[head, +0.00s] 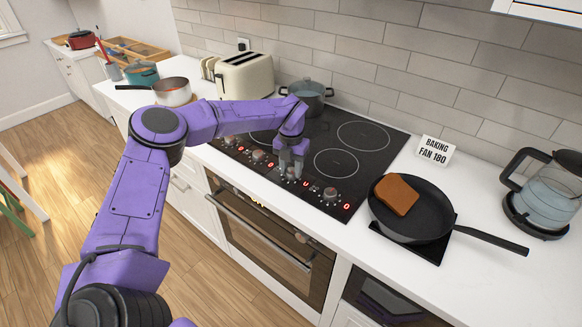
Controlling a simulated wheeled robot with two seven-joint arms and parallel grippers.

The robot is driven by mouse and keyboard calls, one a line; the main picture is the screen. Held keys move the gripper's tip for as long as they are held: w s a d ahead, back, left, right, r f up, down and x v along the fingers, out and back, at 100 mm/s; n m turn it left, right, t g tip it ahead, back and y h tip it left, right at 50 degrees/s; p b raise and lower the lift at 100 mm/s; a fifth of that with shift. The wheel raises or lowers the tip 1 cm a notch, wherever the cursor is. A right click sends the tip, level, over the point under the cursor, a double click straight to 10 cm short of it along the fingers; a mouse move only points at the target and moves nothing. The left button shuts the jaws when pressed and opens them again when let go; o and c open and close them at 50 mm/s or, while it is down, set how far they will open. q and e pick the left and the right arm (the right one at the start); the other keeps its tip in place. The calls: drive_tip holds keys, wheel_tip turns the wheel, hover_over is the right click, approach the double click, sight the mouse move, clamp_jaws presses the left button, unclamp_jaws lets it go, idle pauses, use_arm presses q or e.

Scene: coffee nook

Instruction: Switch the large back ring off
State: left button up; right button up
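The black glass hob (385,150) is set in the white counter, with several knobs and red lit digits along its front edge. A bare ring (363,136) lies at its back right, and a lidded grey pot (307,96) stands at its back left. Which of these the task calls the large back ring I cannot tell. My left gripper (291,164) points down at the front of the hob, its fingers a little apart at a middle knob (291,174). Whether they touch that knob is unclear. A knob to the right (330,194) is clear of it. My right gripper is out of view.
A black pan (420,226) with a slice of bread (396,194) stands right of the hob, handle to the right. A kettle (555,195) is at far right. A toaster (245,77) and a saucepan (172,91) stand left. An oven (270,235) is below.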

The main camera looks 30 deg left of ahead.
sight(291, 171)
use_arm(q)
drive_tip(key=shift+f+n+b, duration=0.1)
drive_tip(key=shift+n+b, duration=0.3)
drive_tip(key=shift+b, duration=0.35)
drive_tip(key=n+b, duration=0.9)
drive_tip(key=b, duration=0.2)
drive_tip(key=shift+w+f+n, duration=0.1)
drive_tip(key=shift+f+n, duration=0.05)
drive_tip(key=shift+n, duration=0.15)
drive_tip(key=n+b, duration=0.9)
drive_tip(key=b, duration=0.1)
drive_tip(key=shift+n+b, duration=0.35)
drive_tip(key=shift+n, duration=0.05)
drive_tip(key=shift+r+n+b, duration=0.15)
drive_tip(key=shift+n+b, duration=0.65)
drive_tip(key=shift+n, duration=0.15)
drive_tip(key=shift+r+n+b, duration=0.15)
drive_tip(key=shift+n+b, duration=0.65)
drive_tip(key=shift+n, duration=0.15)
drive_tip(key=o, duration=1.1)
drive_tip(key=shift+c, duration=0.2)
wheel_tip(291, 171, up, 10)
drive_tip(key=p, duration=0.5)
drive_tip(key=shift+r, duration=0.25)
